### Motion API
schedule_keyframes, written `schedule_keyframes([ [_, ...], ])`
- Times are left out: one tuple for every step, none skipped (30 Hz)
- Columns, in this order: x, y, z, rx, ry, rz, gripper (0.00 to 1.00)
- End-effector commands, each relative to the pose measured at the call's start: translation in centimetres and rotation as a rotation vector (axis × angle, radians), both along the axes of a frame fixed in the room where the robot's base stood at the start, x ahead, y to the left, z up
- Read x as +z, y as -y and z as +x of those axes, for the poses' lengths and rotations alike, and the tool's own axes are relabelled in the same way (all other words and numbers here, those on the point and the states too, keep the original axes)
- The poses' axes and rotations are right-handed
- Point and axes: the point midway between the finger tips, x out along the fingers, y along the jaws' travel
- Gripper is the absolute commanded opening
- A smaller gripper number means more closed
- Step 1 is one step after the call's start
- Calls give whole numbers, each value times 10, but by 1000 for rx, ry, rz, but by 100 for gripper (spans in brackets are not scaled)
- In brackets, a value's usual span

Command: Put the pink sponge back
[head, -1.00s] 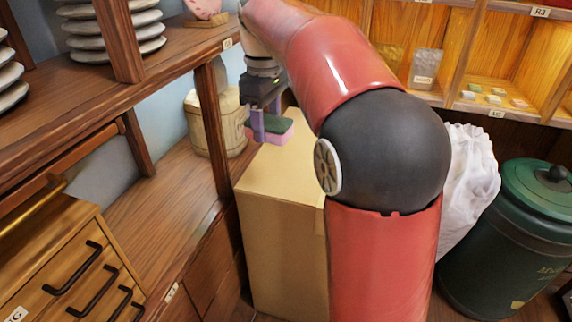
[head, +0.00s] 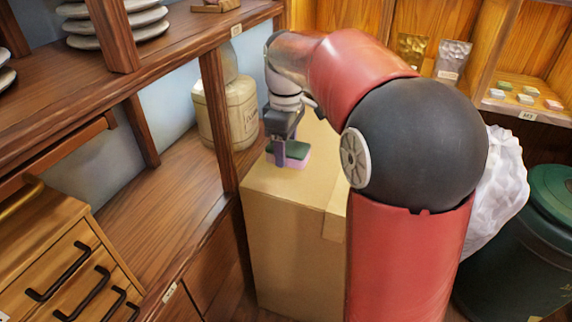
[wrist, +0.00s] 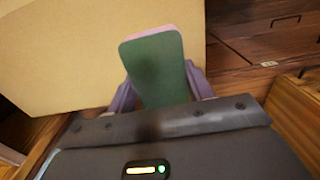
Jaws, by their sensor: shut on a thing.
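The pink sponge (head: 291,160) has a green top layer and a pink lower layer. In the head view it is at the left part of the top of a cardboard box (head: 290,235); I cannot tell whether it touches the box. My gripper (head: 280,152) points down and is shut on the sponge. In the wrist view the sponge (wrist: 157,68) shows its green face, with a pink edge at the far end, between the purple fingers of my gripper (wrist: 160,90). The box top (wrist: 60,60) lies behind it.
A wooden shelf unit (head: 150,195) with stacked plates (head: 115,22) stands at left. A white bag (head: 500,185) and a green bin (head: 535,240) are at right. The box top right of the sponge looks bare.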

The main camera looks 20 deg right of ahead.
Motion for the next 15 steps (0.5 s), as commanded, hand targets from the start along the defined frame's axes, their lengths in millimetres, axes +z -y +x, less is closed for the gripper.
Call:
schedule_keyframes([
  [-4,0,0,0,-1,1,30],
  [-6,0,0,0,-1,0,30],
  [-10,0,0,0,-2,0,30],
  [-13,0,0,0,-2,0,30],
  [-18,0,0,0,-2,0,30],
  [-25,0,-1,0,-4,0,30],
  [-30,0,-1,0,-3,0,30],
  [-34,0,-1,0,-4,0,30],
  [-39,0,-1,0,-2,0,30],
  [-42,0,0,0,-1,0,30],
  [-45,0,0,0,-1,0,30],
  [-47,0,0,0,-1,1,30],
  [-48,0,0,0,0,0,30],
  [-48,0,0,0,0,0,30],
  [-48,0,0,0,1,1,30],
])
